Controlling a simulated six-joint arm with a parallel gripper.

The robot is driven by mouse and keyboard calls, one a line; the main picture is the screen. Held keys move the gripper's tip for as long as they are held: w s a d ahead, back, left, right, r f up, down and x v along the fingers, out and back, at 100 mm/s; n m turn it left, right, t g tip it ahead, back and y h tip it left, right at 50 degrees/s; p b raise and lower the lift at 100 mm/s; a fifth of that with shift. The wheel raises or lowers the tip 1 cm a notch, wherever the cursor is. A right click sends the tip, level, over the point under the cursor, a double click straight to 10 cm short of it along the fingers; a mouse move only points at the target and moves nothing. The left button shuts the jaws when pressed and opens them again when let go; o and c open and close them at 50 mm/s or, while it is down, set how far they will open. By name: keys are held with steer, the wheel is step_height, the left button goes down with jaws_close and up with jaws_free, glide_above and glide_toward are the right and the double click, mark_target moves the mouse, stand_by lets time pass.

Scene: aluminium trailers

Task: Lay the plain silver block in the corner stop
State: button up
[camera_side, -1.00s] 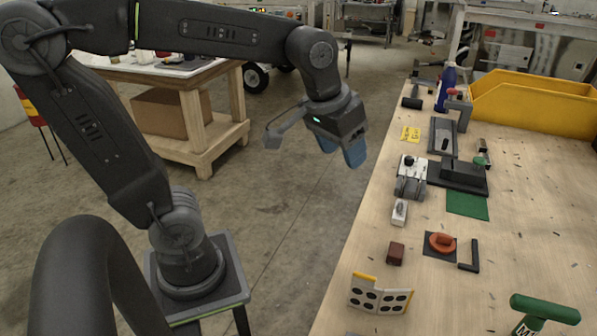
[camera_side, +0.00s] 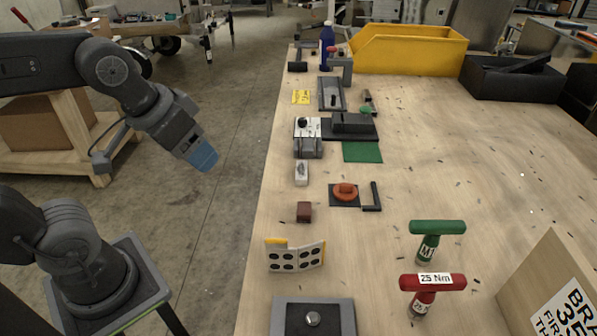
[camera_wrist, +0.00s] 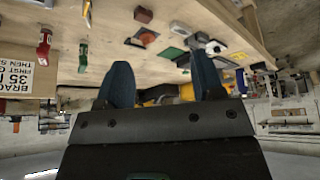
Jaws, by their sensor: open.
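My gripper (camera_side: 203,157) hangs in the air left of the bench, over the floor, with blue fingers. In the wrist view my gripper (camera_wrist: 163,84) has its fingers apart and nothing between them. A small pale silver block (camera_side: 301,173) lies near the bench's left edge; a grey mark shows on it, and I cannot tell whether it is the plain one. A black L-shaped bar (camera_side: 373,196) lies to its right and looks like the corner stop. It is beside a dark square plate holding an orange round part (camera_side: 344,190). No block shows in the L.
A red-brown block (camera_side: 304,211), a dotted white-and-yellow plate (camera_side: 295,256) and a grey clamp with a black knob (camera_side: 308,140) are near the left edge. Green (camera_side: 437,228) and red (camera_side: 432,282) T-handles stand at front right. A yellow bin (camera_side: 410,50) is at the back.

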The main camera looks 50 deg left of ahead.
steer(key=w+a+r+n+g, duration=0.1)
steer(key=w+r+n+g, duration=0.15)
steer(key=w, duration=0.65)
steer(key=n+g, duration=0.3)
steer(key=n, duration=0.3)
glide_above(302, 169)
steer(key=f, duration=1.9)
steer(key=shift+a+f, duration=0.25)
steer(key=shift+s+d+f, duration=0.1)
steer(key=shift+d+f, duration=0.05)
steer(key=shift+f, duration=1.2)
steer(key=shift+d+f, duration=0.1)
steer(key=shift+f, duration=1.25)
